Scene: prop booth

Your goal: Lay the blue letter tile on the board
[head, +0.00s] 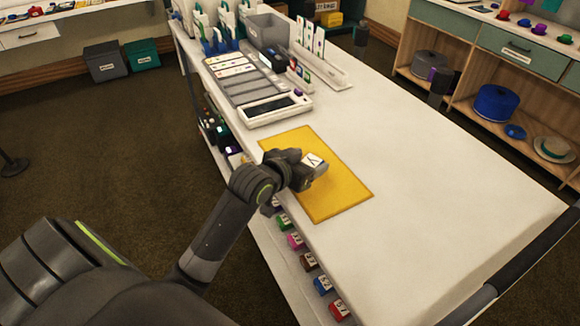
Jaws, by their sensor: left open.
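My left gripper (316,168) is over the yellow mat (338,192) at the table's left edge, with its jaws open. A small tile with a white face and a dark letter, like a Y (312,159), shows at its fingers. I cannot tell whether the tile lies on the mat or touches a finger, and its sides are mostly hidden. A grey board (243,86) with rows and pale cards lies farther back on the table. A blue lettered block (322,285) sits among coloured blocks on the shelf under the table edge. My right gripper is not in view.
A white-framed dark tray (274,109) lies between the board and the mat. A white rack (318,62) with upright cards and a grey bin (268,32) stand at the back. The table's right half (450,190) is clear. Shelves with a blue drum (495,104) stand beyond.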

